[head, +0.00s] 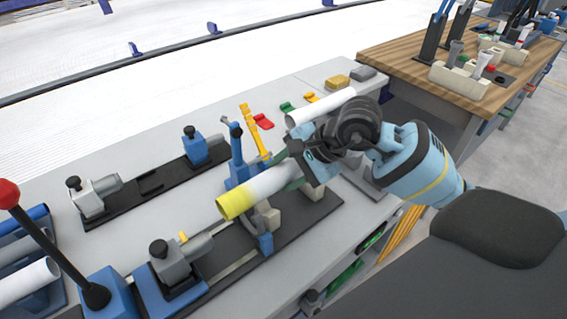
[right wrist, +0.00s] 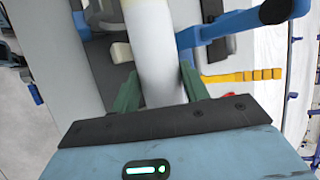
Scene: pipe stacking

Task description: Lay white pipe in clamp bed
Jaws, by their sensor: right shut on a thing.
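A white pipe with a yellow end (head: 262,190) is in my right gripper (head: 292,172), tilted across the black clamp bed (head: 310,215) at the front of the bench. In the head view the pipe shows over the cream blocks (head: 316,190) and a blue clamp part (head: 265,242); whether it touches them I cannot tell. In the right wrist view the green fingers of my right gripper (right wrist: 160,92) are shut on the white pipe (right wrist: 150,45), one on each side. The pipe's far end is hidden behind my gripper. My left gripper is not in view.
A blue lever clamp (head: 237,155) stands close behind the pipe. Another white pipe (head: 318,107) lies behind my right wrist. A second black rail with clamps (head: 150,185) is at the back left. A red-knobbed lever (head: 8,194) and more pipes (head: 25,282) are at left.

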